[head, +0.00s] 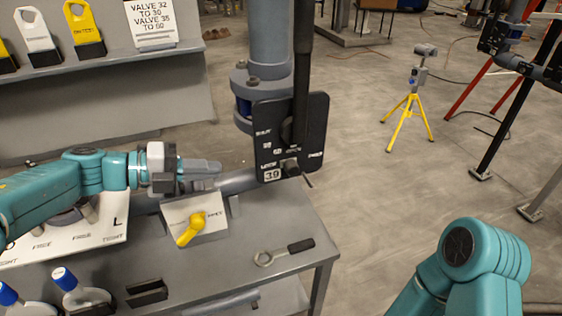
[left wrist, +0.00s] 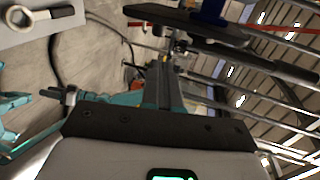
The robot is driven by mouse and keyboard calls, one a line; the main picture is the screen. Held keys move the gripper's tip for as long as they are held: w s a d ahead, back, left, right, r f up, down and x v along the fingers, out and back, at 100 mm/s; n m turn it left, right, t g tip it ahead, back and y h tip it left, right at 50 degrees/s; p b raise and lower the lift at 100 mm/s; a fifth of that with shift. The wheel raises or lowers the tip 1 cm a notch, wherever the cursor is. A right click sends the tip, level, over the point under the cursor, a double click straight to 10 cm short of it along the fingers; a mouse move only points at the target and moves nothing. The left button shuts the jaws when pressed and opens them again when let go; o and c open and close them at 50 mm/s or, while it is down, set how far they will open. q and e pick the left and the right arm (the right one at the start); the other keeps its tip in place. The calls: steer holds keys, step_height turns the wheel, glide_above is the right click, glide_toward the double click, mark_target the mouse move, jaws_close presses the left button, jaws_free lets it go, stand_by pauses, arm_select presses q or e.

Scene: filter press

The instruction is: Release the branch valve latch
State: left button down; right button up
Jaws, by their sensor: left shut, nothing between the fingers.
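The branch valve's black plate (head: 289,137), with white lettering and a "39" tag, is fixed at the grey vertical pipe (head: 269,40). A long black lever (head: 302,65) runs upright in front of the plate. A small dark knob-like part (head: 290,168) sits low on the plate; I cannot tell for sure that it is the latch. My left gripper (head: 207,168) is shut and empty, left of the plate and apart from it, above the bench. Its fingers also show in the left wrist view (left wrist: 166,82), with a dark plate edge beyond. My right gripper is not visible.
A yellow handle (head: 190,229) stands on a white block below my left gripper. A ring spanner (head: 284,252) lies on the grey bench (head: 230,275). Blue-capped items (head: 75,290) stand at front left. A yellow tripod (head: 408,118) is on the open floor at right.

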arm_select(q)
steer(key=shift+a+f, duration=0.1)
steer(key=shift+a, duration=0.05)
steer(key=p, duration=0.2)
glide_toward(289, 166)
steer(key=x, duration=0.6)
steer(key=shift+f, duration=0.5)
steer(key=shift+w, duration=0.1)
steer(key=d, duration=0.1)
steer(key=w+d+p, duration=0.1)
steer(key=d, duration=0.1)
steer(key=shift+d, duration=0.25)
steer(key=shift+s+a, duration=0.1)
steer(key=shift+a, duration=0.05)
